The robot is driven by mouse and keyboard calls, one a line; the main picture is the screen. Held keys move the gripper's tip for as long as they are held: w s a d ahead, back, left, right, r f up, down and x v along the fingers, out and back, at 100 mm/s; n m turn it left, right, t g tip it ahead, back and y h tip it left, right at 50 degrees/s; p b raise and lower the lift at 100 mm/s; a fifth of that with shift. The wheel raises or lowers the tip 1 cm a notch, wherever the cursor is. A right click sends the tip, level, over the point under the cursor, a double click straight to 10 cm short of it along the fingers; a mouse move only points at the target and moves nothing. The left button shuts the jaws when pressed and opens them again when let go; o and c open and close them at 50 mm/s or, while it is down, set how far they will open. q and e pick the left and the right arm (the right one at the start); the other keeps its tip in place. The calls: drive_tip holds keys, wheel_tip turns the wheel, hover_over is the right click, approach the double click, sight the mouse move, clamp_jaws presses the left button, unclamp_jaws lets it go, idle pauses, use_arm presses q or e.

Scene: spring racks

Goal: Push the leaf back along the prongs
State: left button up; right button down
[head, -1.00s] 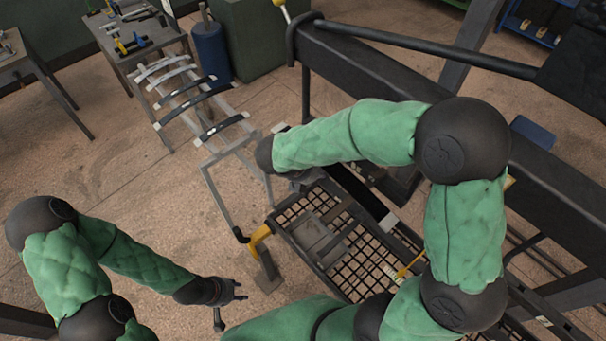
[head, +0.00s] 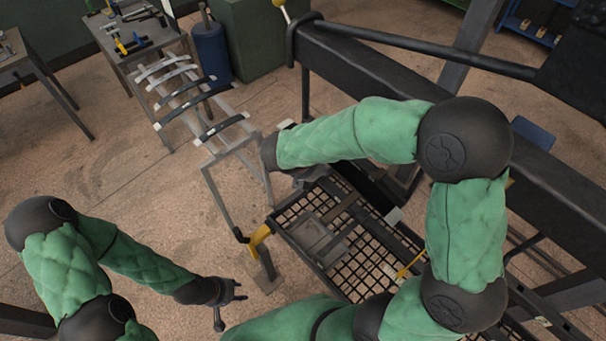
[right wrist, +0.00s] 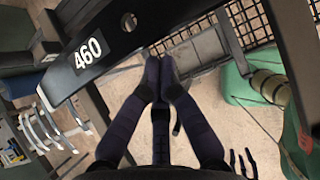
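A dark, slightly curved leaf (right wrist: 112,45) with a white 460 label and a hole crosses the upper left of the right wrist view. In the head view, a dark bar with a white end patch (head: 394,215), which looks like the same leaf, is partly behind my right arm. My right gripper (right wrist: 162,66) is shut and empty, its fingertips together just below the leaf; I cannot tell whether they touch it. The prongs cannot be clearly made out. My left gripper (head: 240,291) is open and empty over the floor.
A black mesh tray (head: 283,225) with a yellow corner stands under my right arm. A grey trestle (head: 228,150) holds several curved leaves. Heavy dark beams (head: 385,80) run along the right.

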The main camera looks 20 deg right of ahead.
drive_tip(key=a, duration=0.1)
drive_tip(key=s+a, duration=0.1)
drive_tip(key=a, duration=0.2)
drive_tip(key=shift+s+a+p, duration=0.3)
drive_tip(key=shift+s+p, duration=0.05)
idle(0.6)
